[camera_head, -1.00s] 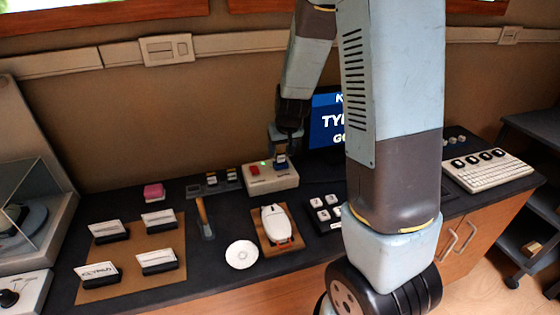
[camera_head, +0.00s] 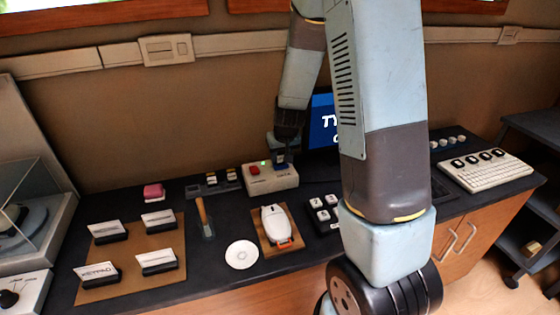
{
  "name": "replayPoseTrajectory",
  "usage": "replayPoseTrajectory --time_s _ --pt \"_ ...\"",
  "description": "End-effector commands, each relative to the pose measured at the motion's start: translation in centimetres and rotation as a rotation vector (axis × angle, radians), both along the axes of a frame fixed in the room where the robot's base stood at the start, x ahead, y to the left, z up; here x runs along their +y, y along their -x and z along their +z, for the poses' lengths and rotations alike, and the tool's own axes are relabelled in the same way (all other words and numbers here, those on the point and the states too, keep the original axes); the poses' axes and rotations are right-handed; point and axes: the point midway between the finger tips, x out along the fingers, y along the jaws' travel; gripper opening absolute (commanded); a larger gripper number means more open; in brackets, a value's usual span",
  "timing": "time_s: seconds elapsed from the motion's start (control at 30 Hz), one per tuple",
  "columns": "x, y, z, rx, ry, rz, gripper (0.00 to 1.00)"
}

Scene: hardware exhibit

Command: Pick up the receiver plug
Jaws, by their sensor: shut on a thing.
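A small blue plug (camera_head: 280,162), which looks like the receiver plug, is at the top right of a pale box (camera_head: 270,182). A red block (camera_head: 254,169) and a green light sit on the same box. My gripper (camera_head: 280,153) reaches down from above and is shut on the blue plug. The jaws hide much of the plug, and I cannot tell whether it still touches the box.
A monitor (camera_head: 322,125) stands close to the right of my gripper. A white mouse on a wooden pad (camera_head: 298,248) and a white disc (camera_head: 241,254) lie in front. A small rack (camera_head: 213,187) is left of the box. My arm covers part of the desk.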

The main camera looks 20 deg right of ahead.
Motion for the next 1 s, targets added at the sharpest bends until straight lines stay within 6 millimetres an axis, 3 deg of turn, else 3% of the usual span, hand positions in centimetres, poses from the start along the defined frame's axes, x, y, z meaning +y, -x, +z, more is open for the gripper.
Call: replayPoseTrajectory --time_s 0.3,0.63,0.83,1.0 --pt "0.0 0.0 0.0 0.000 0.000 0.000 0.02" --pt "0.1 -0.1 0.8 -0.003 0.000 0.001 0.02" --pt "0.1 0.0 3.5 -0.004 0.000 0.002 0.02" --pt "1.0 1.8 5.5 -0.003 0.000 0.005 0.02"
